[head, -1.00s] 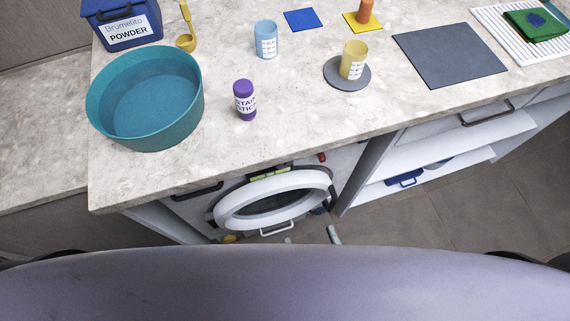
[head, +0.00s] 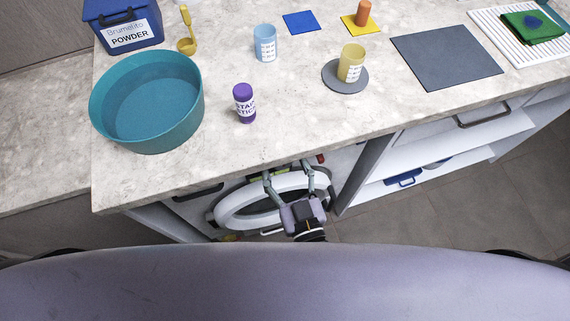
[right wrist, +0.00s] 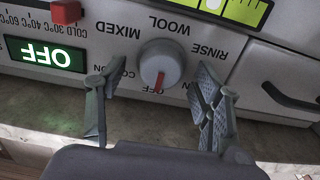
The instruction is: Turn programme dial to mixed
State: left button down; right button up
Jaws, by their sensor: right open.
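The programme dial (right wrist: 161,64) is a round light-grey knob on the washer's front panel, seen upside down in the right wrist view. My right gripper (right wrist: 152,82) is open, with a finger on either side of the dial and no visible contact. In the head view it (head: 290,176) is in front of the washer. My left gripper is out of view.
The washer's round door (head: 232,212) is below the worktop's front edge, partly behind my right gripper. A green OFF display (right wrist: 45,54) and a red slider (right wrist: 66,11) lie left of the dial; a dark handle (right wrist: 290,98) is at right.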

jog(key=shift+w, duration=0.1)
jog(key=shift+c, duration=0.2)
jog(key=c, duration=1.1)
